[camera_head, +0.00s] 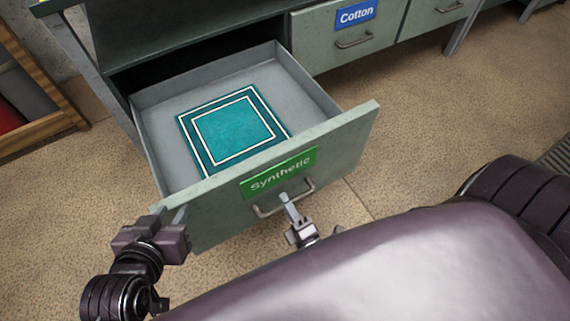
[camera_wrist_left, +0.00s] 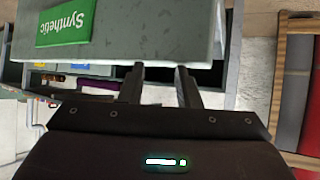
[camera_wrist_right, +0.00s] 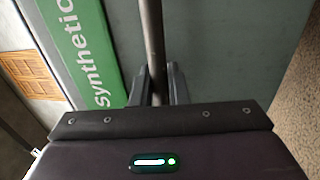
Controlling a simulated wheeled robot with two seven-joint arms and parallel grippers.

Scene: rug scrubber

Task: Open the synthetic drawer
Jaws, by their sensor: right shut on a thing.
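The Synthetic drawer (camera_head: 350,125) is grey-green with a green label (camera_head: 278,173) and a metal bar handle (camera_head: 262,211). It is pulled far out of the cabinet, and its inside shows. A teal square rug (camera_head: 232,130) with white border lines lies flat in it. My right gripper (camera_head: 287,199) is shut on the handle; in the right wrist view the bar (camera_wrist_right: 151,30) runs between its fingers. My left gripper (camera_head: 172,214) is at the left end of the drawer front, its fingers apart. In the left wrist view the drawer front (camera_wrist_left: 150,30) is just beyond the fingertips.
The Cotton drawer (camera_head: 320,50) is shut at the right of the open drawer. Another shut drawer (camera_head: 428,14) is beside it. A wooden frame (camera_head: 50,122) stands on the left. The tan floor (camera_head: 450,110) is clear on the right.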

